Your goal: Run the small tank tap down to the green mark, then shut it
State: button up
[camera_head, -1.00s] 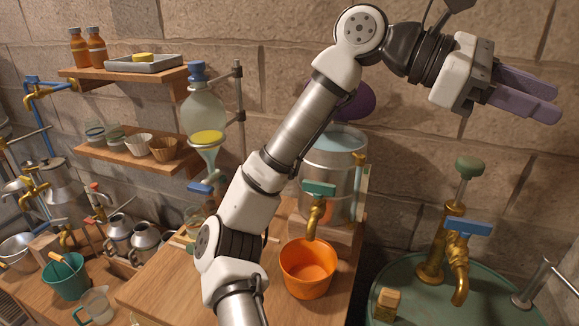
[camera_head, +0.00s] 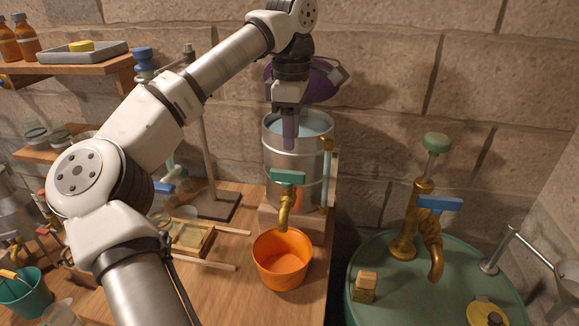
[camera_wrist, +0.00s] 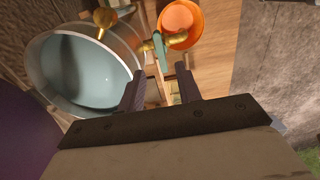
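The small metal tank (camera_head: 283,160) stands on a wooden block, with pale blue liquid showing in its open top. A pale sight tube (camera_head: 332,170) runs up its right side; I cannot make out a green mark on it. The brass tap (camera_head: 285,208) has a teal handle (camera_head: 287,178) lying crosswise. I see no stream from its spout. An orange bucket (camera_head: 281,262) stands below the spout. My gripper (camera_head: 290,140) points down in front of the tank, above the handle. In the wrist view my gripper (camera_wrist: 160,85) is open and empty, with the teal handle (camera_wrist: 160,50) beyond its fingertips.
A larger green drum (camera_head: 390,290) with a blue-handled brass tap (camera_head: 437,205) and a hand pump stands at right. A purple round thing (camera_head: 318,82) is behind my wrist. A stand and wooden frame (camera_head: 190,238) are left of the tank.

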aim_at(292, 172)
notch_tip(292, 172, down, 9)
jog(key=shift+r+p, duration=0.15)
jog(key=shift+p, duration=0.4)
grip_shut()
